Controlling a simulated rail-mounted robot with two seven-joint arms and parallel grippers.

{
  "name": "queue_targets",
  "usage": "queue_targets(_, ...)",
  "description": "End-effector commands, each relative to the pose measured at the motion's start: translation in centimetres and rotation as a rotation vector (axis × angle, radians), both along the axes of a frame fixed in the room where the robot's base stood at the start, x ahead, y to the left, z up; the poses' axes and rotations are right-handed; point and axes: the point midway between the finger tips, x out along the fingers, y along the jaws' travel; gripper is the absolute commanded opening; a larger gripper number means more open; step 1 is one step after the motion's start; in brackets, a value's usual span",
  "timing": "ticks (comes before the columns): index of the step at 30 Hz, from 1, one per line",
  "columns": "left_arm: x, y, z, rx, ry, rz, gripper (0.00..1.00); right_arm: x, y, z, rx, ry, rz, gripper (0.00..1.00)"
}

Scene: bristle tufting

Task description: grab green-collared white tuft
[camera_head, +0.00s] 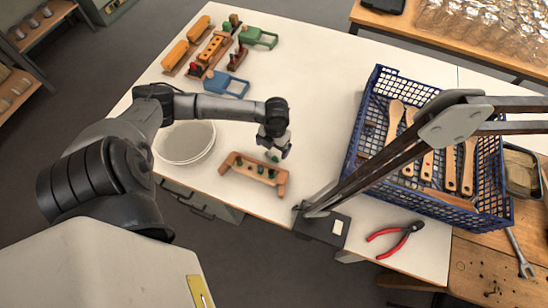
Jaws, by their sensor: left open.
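My left gripper (275,152) points down just behind the small wooden rack (232,161) near the table's front edge. It is open. A small green-and-pale piece (272,157) shows right below its fingertips, probably the green-collared tuft; I cannot tell whether the fingers touch it. Several other small dark green pieces (260,170) stand in the rack. White bristles are too small to make out clearly. My right gripper is not in view.
A white bowl (185,143) stands left of the rack. A blue crate (366,115) of wooden brushes stands at right, with a hinged metal arm (400,150) crossing in front. Red-handled pliers (394,238) lie at the front. The table's middle is clear.

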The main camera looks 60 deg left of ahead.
Motion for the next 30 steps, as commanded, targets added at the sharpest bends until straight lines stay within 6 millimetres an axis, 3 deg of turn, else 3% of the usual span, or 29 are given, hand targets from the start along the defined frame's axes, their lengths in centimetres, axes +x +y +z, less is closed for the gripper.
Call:
queue_targets(13,-0.3,-0.1,-4.6,-0.002,0.0,0.001,0.94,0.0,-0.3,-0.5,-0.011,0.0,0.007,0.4)
queue_targets(24,-0.4,-0.1,-5.3,0.0,-0.001,-0.001,0.94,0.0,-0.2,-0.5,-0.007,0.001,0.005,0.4)
queue_targets(30,-0.4,-0.1,-5.3,0.0,-0.001,-0.001,0.76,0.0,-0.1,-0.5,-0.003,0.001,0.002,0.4)
